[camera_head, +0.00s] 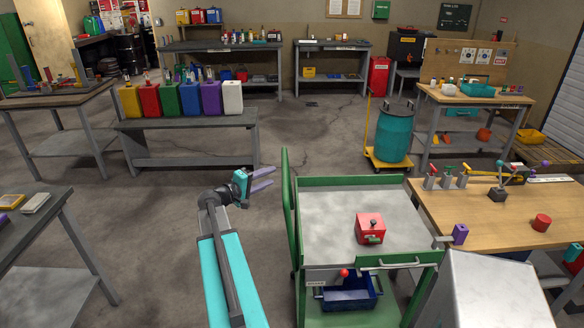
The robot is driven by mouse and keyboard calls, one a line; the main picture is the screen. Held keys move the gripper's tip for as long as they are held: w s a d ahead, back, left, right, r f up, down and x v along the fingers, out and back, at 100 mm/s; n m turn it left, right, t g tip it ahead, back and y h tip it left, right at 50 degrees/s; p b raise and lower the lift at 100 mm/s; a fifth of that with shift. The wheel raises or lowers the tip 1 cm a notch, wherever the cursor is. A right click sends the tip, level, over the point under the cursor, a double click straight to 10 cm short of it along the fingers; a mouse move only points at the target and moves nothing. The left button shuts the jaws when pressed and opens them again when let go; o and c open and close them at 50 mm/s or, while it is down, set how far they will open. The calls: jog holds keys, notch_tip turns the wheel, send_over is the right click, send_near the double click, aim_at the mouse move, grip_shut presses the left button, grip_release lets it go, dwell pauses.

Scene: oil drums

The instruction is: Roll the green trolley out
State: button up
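The green trolley (321,234) stands at the lower centre, right of my arm. It has a grey top with a green rim and a tall green end panel (287,205) on its left side. A red box (370,229) with a green handle sits on its top. A dark blue bin (347,293) is on its lower shelf, with a red-knobbed thing by it. My gripper (268,180) is left of the trolley's end panel and apart from it. Its two purple fingers are spread, with nothing between them.
A wooden workbench (491,213) stands close on the trolley's right, and a pale metal box (486,294) is at the lower right. A teal drum (393,133) on a yellow cart stands behind. A bench with coloured cans (187,122) is at left. Floor (150,215) left of the trolley is clear.

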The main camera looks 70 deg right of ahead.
jog(key=shift+d, duration=0.15)
jog(key=p+x, duration=0.5)
jog(key=x, duration=0.8)
jog(key=shift+d, duration=0.25)
jog(key=shift+s, duration=0.15)
